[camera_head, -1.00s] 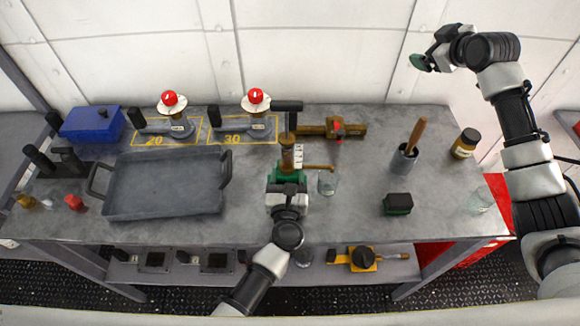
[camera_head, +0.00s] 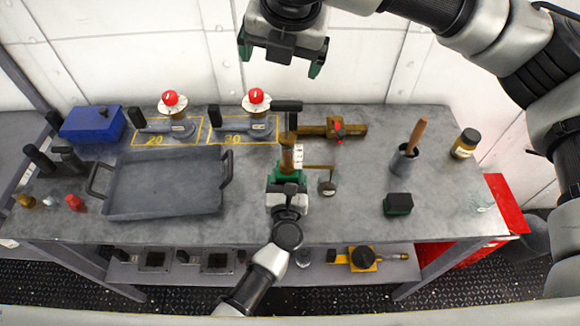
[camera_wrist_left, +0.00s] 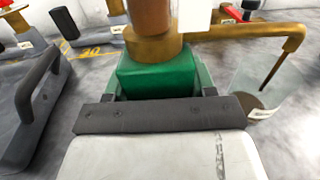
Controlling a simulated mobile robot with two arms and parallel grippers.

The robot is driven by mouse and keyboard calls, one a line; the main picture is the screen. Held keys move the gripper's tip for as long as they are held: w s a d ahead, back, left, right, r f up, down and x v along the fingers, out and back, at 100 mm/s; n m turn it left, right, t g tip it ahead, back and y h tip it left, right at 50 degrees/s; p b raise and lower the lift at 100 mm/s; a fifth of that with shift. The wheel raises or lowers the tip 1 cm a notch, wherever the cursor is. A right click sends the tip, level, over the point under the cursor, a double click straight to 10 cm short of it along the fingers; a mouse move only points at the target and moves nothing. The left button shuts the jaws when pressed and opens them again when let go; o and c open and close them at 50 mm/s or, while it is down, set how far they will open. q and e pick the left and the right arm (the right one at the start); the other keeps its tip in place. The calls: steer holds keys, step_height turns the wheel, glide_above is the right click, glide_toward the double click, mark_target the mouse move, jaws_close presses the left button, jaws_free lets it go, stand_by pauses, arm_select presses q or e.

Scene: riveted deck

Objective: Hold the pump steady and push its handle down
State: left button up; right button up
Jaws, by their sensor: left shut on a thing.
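The pump (camera_head: 287,160) has a brass body with a pale label, a black crossbar handle (camera_head: 287,106) on top and a thin spout pointing right. The handle stands raised above the body. My left gripper (camera_head: 287,182) is shut on the pump's green base, which shows close up in the left wrist view (camera_wrist_left: 157,74). The gripper partly hides the base. My right gripper (camera_head: 281,60) is open and empty, its green-padded fingers apart, beyond the handle in the head view and not touching it.
A clear glass (camera_head: 327,186) stands under the spout. A grey tray (camera_head: 165,212) is left of the pump, and a brass fitting with a red part (camera_head: 335,130) lies behind right. A mortar (camera_head: 404,162), green-black block (camera_head: 397,204) and jar (camera_head: 465,144) stand right.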

mark_target(287, 103)
steer(key=shift+n+h, duration=0.8)
steer(key=shift+n, duration=0.1)
steer(key=x, duration=0.4)
steer(key=s+x, duration=0.1)
steer(key=x, duration=0.2)
steer(key=s+f+x, duration=0.1)
steer(key=x, duration=0.3)
steer(key=shift+w+d+f, duration=0.1)
steer(key=shift+d+f, duration=0.15)
steer(key=shift+c, duration=0.2)
steer(key=c, duration=0.9)
steer(key=shift+f, duration=0.1)
steer(key=shift+c, duration=0.2)
